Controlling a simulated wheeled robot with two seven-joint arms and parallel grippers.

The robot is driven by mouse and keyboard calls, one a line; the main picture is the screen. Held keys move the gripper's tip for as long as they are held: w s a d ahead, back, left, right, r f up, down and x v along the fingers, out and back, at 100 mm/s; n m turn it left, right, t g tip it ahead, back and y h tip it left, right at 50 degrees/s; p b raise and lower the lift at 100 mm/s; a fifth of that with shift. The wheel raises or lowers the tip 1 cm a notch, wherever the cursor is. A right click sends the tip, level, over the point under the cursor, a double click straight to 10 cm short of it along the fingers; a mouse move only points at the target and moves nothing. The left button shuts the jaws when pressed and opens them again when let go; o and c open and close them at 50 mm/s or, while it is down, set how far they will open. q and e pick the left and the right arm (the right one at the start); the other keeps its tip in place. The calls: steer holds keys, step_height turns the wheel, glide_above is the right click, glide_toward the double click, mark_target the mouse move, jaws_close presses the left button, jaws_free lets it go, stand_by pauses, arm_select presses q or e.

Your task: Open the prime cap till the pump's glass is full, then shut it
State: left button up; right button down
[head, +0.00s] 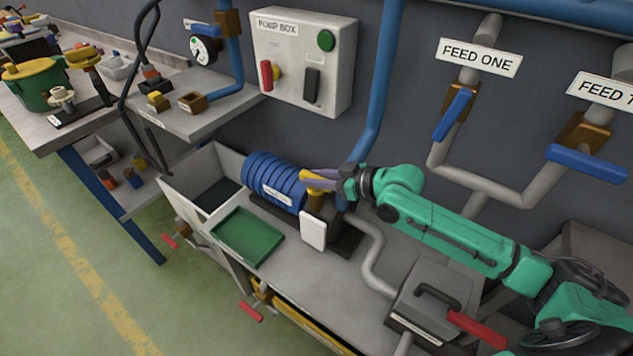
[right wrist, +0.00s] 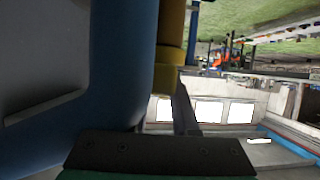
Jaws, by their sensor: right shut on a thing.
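The pump has a blue ribbed body (head: 272,181) and stands on the bench. A yellow prime cap (head: 314,183) sits at its right end, on top of a brown neck. My right gripper (head: 322,178) reaches in from the right and is shut on the cap, partly covering it. In the right wrist view the yellow cap (right wrist: 168,78) shows beside a finger. A white plate (head: 314,230) faces out below the cap; I cannot tell a glass or its level there. My left gripper is not in view.
A blue pipe (head: 378,95) rises just behind my right gripper. A green tray (head: 247,235) and an open grey bin (head: 190,190) lie left of the pump. The pump box (head: 305,60) hangs above. A grey box with a handle (head: 437,300) stands at right.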

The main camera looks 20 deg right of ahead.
steer(key=n+g+y+b, duration=0.1)
steer(key=b, duration=0.2)
steer(key=n+g+y+b, duration=0.1)
steer(key=n+b, duration=0.1)
steer(key=b, duration=0.1)
steer(key=n+g+y+b, duration=0.1)
steer(key=g+b, duration=0.1)
steer(key=b, duration=0.1)
steer(key=shift+w+f+n, duration=0.1)
steer(key=shift+f+n, duration=0.2)
steer(key=shift+r+n+g+y+b, duration=0.3)
steer(key=shift+n+g+b, duration=0.15)
steer(key=shift+n+g, duration=0.45)
steer(key=shift+a+n+g+y, duration=0.1)
steer(key=shift+n+g+y, duration=0.2)
steer(key=shift+n+g, duration=0.75)
steer(key=shift+n+g+b, duration=1.1)
steer(key=shift+n+g, duration=0.55)
steer(key=shift+g, duration=0.6)
steer(key=shift+f, duration=0.1)
steer(key=c, duration=0.7)
jaws_free()
